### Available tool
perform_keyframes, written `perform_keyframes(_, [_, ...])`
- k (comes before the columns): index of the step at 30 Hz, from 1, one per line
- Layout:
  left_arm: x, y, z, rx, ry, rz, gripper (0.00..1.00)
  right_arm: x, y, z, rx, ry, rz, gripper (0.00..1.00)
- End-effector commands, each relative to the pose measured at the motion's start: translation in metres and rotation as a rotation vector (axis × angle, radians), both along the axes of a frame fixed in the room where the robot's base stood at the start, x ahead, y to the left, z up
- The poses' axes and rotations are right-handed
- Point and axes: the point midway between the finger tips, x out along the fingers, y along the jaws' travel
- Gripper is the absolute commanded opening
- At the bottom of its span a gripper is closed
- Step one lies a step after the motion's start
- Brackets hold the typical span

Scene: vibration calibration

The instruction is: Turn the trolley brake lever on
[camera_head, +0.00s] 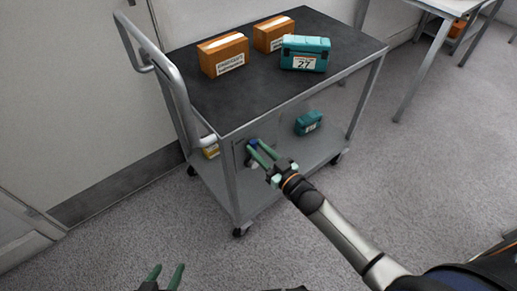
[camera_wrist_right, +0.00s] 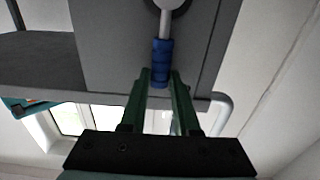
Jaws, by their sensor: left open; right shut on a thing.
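The trolley (camera_head: 330,38) stands in the middle of the head view. Its brake lever (camera_head: 252,143) is on a grey panel under the top shelf, mostly hidden by my right gripper (camera_head: 257,150). In the right wrist view the lever has a blue grip (camera_wrist_right: 162,52) on a pale shaft (camera_wrist_right: 165,22) running to a round dark pivot. The green fingers of my right gripper (camera_wrist_right: 161,82) are shut on the end of the blue grip. My left gripper (camera_head: 166,274) is open and empty at the bottom edge of the head view, above the floor and away from the trolley.
Two orange boxes (camera_head: 223,54) (camera_head: 273,34) and a teal case (camera_head: 305,53) lie on the trolley's top. A table (camera_head: 437,8) stands at right. The floor in front is clear.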

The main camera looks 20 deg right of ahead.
Motion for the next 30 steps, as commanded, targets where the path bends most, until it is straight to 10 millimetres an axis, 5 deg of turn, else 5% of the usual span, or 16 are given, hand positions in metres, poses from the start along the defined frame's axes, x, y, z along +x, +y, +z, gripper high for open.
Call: perform_keyframes(30, [-0.006, -0.0005, -0.0019, 0.0, 0.014, -0.002, 0.58, 0.0007, -0.0029, 0.0, 0.027, 0.012, 0.0, 0.0])
